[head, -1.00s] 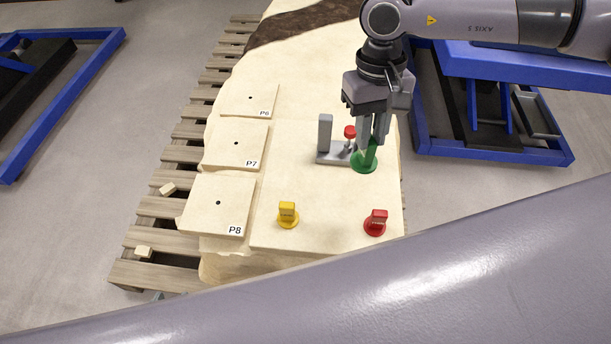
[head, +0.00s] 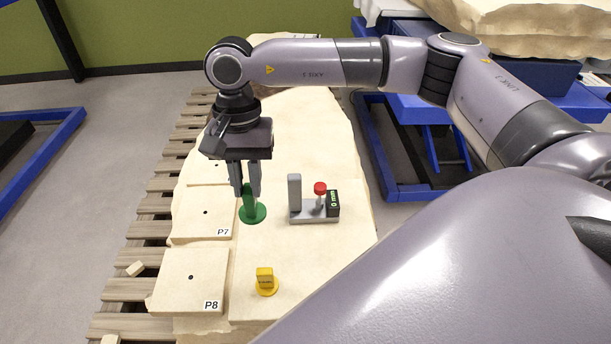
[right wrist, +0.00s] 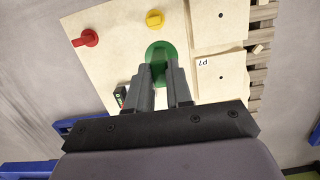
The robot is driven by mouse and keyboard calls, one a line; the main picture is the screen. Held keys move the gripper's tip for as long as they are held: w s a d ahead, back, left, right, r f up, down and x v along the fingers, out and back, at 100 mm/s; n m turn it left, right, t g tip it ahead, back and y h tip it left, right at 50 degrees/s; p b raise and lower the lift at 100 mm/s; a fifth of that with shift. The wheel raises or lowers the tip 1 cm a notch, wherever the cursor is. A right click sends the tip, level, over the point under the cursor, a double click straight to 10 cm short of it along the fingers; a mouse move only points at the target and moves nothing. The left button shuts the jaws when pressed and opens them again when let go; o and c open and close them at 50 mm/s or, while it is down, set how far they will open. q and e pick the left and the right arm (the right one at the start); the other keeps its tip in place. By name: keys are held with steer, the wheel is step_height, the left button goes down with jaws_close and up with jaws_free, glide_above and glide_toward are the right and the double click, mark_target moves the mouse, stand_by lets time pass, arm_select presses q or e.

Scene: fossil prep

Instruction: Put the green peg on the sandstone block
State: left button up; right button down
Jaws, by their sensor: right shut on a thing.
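The green peg (head: 253,213) has a round base and an upright grip. My right gripper (head: 247,192) points down and is shut on the green peg's grip. It holds the peg beside the right edge of plate P7 (head: 200,228); I cannot tell how high its base is. In the right wrist view the green peg (right wrist: 161,48) sits between the fingertips. The pale sandstone block (head: 310,110) lies on a wooden pallet and carries a flat pale board (head: 335,255) and plates with small dark holes. My left gripper is not in view.
A grey gauge (head: 313,217) with a red knob and a "0 mm" display stands right of the peg. A yellow peg (head: 266,282) stands in front, near plate P8 (head: 187,285). A red peg (right wrist: 86,38) shows in the right wrist view. Blue frames stand on both sides.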

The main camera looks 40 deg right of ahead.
steer(key=m, duration=0.2)
steer(key=w+m+b, duration=0.1)
steer(key=m, duration=0.1)
steer(key=shift+w+m+t, duration=0.15)
steer(key=shift+m+t, duration=0.15)
steer(key=m, duration=0.2)
steer(key=shift+w+r+m+y+b, duration=0.15)
steer(key=shift+w+m+y+b, duration=0.15)
steer(key=shift+w+b, duration=0.05)
steer(key=w+d+m+t+h+b, duration=0.1)
steer(key=w+d+m+b, duration=0.1)
steer(key=m, duration=0.8)
steer(key=w+d+m+t+h+b, duration=0.1)
steer(key=w+d+m+t+b, duration=0.15)
steer(key=m, duration=0.65)
steer(key=shift+g, duration=0.45)
steer(key=f, duration=1.3)
steer(key=s+f, duration=0.1)
steer(key=f, duration=0.5)
steer(key=shift+a+f+b, duration=0.15)
steer(key=shift+a+b, duration=0.25)
steer(key=shift+f, duration=0.2)
steer(key=c, duration=1)
jaws_free()
